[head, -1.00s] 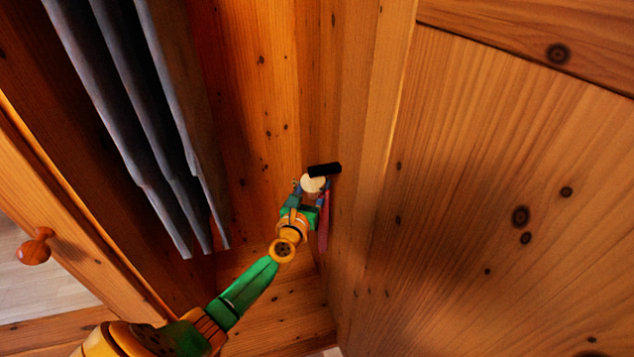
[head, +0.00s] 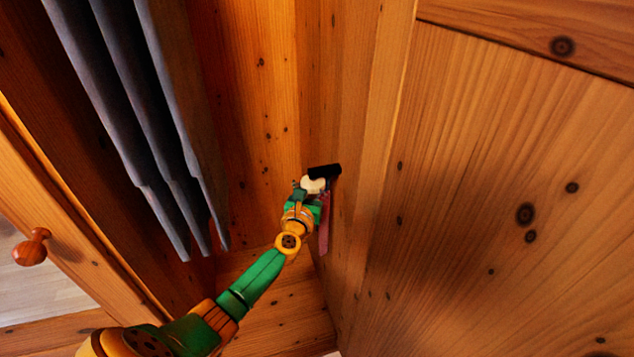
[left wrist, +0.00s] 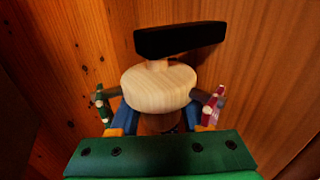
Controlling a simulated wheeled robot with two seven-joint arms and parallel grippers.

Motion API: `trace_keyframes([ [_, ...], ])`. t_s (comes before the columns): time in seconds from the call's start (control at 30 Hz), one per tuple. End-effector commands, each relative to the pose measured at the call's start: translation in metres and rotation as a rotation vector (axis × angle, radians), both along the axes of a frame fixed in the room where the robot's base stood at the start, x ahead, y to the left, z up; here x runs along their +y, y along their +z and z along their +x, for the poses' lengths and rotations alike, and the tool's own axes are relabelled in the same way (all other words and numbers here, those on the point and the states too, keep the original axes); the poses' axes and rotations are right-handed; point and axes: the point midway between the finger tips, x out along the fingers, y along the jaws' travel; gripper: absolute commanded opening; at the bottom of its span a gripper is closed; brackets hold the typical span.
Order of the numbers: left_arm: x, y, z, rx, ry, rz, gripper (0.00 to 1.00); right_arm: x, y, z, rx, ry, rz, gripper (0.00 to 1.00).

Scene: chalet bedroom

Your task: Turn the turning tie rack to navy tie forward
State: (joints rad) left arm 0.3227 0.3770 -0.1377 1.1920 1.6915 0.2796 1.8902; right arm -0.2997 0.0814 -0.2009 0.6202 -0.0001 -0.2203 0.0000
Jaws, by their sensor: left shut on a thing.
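The tie rack has a pale round wooden disc (head: 312,185) under a black bar (head: 324,171) at the wardrobe's side wall. In the left wrist view the disc (left wrist: 160,88) has a dark peg on each side. A green patterned tie (left wrist: 101,106) hangs at the left peg and a pinkish-red one (left wrist: 213,106) at the right. The red tie (head: 324,225) hangs down beside my gripper in the head view. My left gripper (left wrist: 160,120) is shut on the brown hub (left wrist: 160,123) below the disc. I cannot make out a navy tie. My right gripper is out of view.
Several grey-blue hanging garments (head: 145,130) are left of my arm. A wooden door with a round knob (head: 32,248) is at the far left. A broad pine panel (head: 490,190) fills the right. The wardrobe floor (head: 285,305) looks bare.

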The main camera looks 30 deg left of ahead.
Motion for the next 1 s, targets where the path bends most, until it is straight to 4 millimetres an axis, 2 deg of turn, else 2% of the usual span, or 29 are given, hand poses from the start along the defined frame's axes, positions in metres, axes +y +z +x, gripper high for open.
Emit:
trace_keyframes([
  [0.2, 0.002, -0.001, -0.001, 0.002, 0.108, -0.006, 0.0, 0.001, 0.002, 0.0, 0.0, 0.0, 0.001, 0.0],
  [0.37, 0.005, -0.003, -0.003, 0.001, 0.232, -0.008, 0.0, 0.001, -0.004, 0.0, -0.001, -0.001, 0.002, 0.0],
  [0.7, 0.011, -0.008, -0.007, 0.0, 0.483, -0.007, 0.0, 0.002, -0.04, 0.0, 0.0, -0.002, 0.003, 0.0],
  [1.0, 0.015, -0.006, -0.011, 0.002, 0.617, -0.004, 0.0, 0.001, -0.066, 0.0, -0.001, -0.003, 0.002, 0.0],
])
